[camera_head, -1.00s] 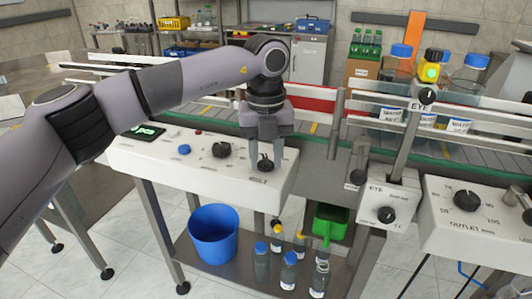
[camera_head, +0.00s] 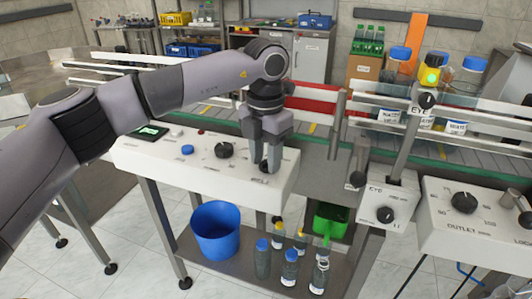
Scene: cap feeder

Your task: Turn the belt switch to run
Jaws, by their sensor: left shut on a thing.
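The belt switch (camera_head: 263,168) is a black knob at the right end of the white control panel (camera_head: 215,173). My left gripper (camera_head: 264,164) comes down on it from above and is shut on it. The fingers hide part of the knob and its label, so I cannot read its setting. The conveyor belt (camera_head: 450,153) runs behind the panel. My right gripper is not in view.
On the same panel are another black knob (camera_head: 225,150), a blue button (camera_head: 187,149) and a small display (camera_head: 149,133). The EYE box (camera_head: 388,206) and OUTLET panel (camera_head: 478,218) stand to the right. A blue bucket (camera_head: 216,230) and several bottles stand on the lower shelf.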

